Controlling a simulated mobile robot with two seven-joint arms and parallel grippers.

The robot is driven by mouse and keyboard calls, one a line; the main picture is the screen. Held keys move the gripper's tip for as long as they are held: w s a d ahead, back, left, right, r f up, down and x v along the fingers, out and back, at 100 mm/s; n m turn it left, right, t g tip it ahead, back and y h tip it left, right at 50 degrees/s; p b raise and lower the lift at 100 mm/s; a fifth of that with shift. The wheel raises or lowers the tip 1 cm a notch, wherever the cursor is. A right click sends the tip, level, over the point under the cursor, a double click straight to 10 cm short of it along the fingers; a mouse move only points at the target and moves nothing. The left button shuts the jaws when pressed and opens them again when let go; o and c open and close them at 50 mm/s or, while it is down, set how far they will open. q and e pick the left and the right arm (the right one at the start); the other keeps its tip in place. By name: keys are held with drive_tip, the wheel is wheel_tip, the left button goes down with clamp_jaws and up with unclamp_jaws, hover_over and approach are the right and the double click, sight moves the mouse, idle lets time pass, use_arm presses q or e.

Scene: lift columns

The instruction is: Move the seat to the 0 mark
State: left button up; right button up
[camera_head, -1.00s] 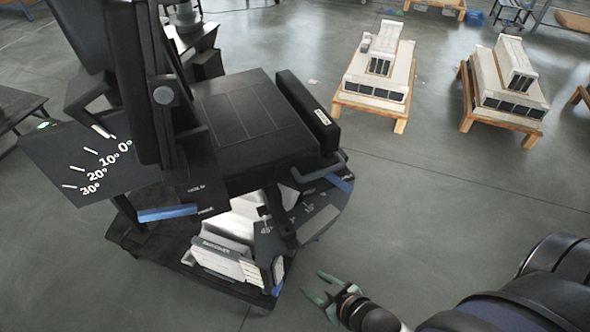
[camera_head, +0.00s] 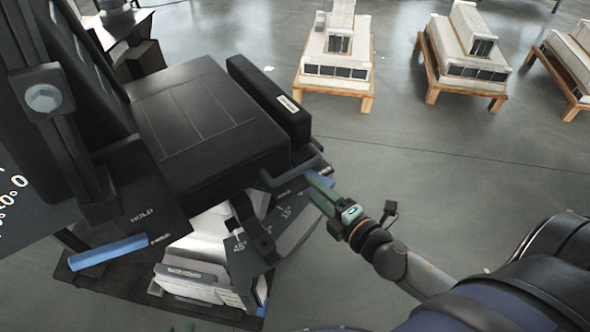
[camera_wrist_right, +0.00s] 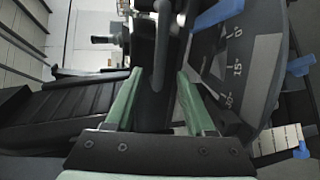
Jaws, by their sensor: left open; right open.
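The black seat (camera_head: 200,120) shows in the head view with its backrest (camera_head: 75,100) upright at its left. A grey dial plate (camera_head: 287,232) under the seat carries angle marks, and a dark arm (camera_head: 250,225) lies over it near the 45° mark. In the wrist view the dial (camera_wrist_right: 245,75) shows a 0 and a 15° mark. My right gripper (camera_head: 315,190) is open beside the seat's black side handle (camera_head: 300,168). In the wrist view a dark bar (camera_wrist_right: 158,70) stands between its green fingers (camera_wrist_right: 160,103); contact cannot be told. My left gripper is not visible.
A blue-edged HOLD pedal or lever (camera_head: 108,250) is at lower left. Another angle panel (camera_head: 12,205) is cut off at the left edge. Model buildings on wooden stands (camera_head: 335,60) are behind. Open floor (camera_head: 450,190) lies to the right.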

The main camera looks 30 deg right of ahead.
sight(294, 173)
drive_tip(key=x, duration=0.8)
drive_tip(key=shift+w+f, duration=0.1)
drive_tip(key=shift+w, duration=0.3)
clamp_jaws()
idle(1.1)
